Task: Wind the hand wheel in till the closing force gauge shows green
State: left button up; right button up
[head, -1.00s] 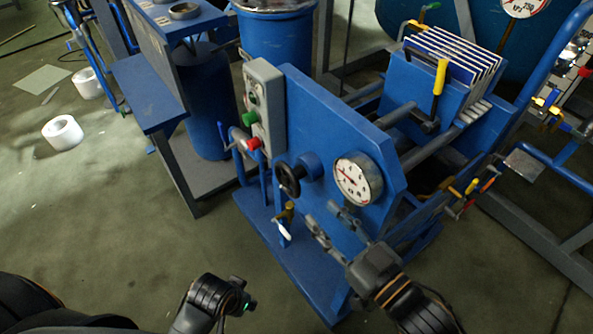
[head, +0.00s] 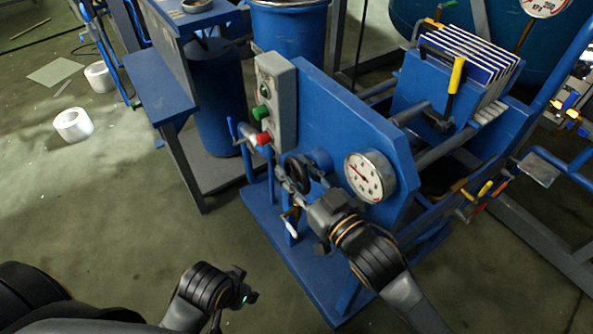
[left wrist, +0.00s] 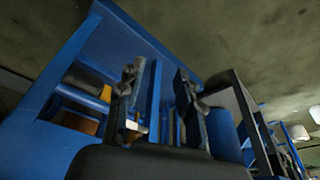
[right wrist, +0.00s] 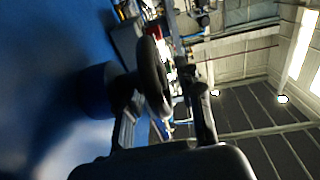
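The dark hand wheel (head: 297,170) sits on the blue end plate of the press, left of the round white gauge (head: 370,177). The gauge needle points to the upper left; its colour zones are too small to read. My right gripper (head: 302,184) is at the wheel and partly covers it. In the right wrist view the wheel rim (right wrist: 153,78) shows between the two spread fingers (right wrist: 165,115), with no clear grip on it. My left gripper (head: 246,288) is low, away from the wheel; in the left wrist view its fingers (left wrist: 155,95) are apart and empty.
A grey box with green and red buttons (head: 275,100) stands left of the wheel. A small valve with a white handle (head: 291,222) is just below my right gripper. Filter plates (head: 465,60) are behind the end plate. White rolls (head: 73,124) lie on open floor at left.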

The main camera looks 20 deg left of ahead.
grip_shut()
jog(key=shift+f, duration=0.15)
jog(key=shift+f+t+y+b, duration=0.1)
jog(key=shift+t+y+b, duration=0.25)
jog(key=shift+b, duration=0.65)
jog(key=shift+f+t+y+b, duration=0.15)
jog(key=shift+t+y+b, duration=0.15)
jog(key=shift+b, duration=0.35)
jog(key=shift+d+r+y+b, duration=0.1)
jog(key=shift+r+y+b, duration=0.15)
jog(key=shift+y+b, duration=0.15)
jog(key=shift+s+r+t, duration=0.1)
jog(key=shift+r+t, duration=0.05)
jog(key=shift+t, duration=0.1)
pick_arm(q)
jog(key=w+r+t, duration=0.2)
jog(key=r, duration=0.1)
jog(key=shift+w+d+r, duration=0.15)
jog(key=shift+d, duration=0.25)
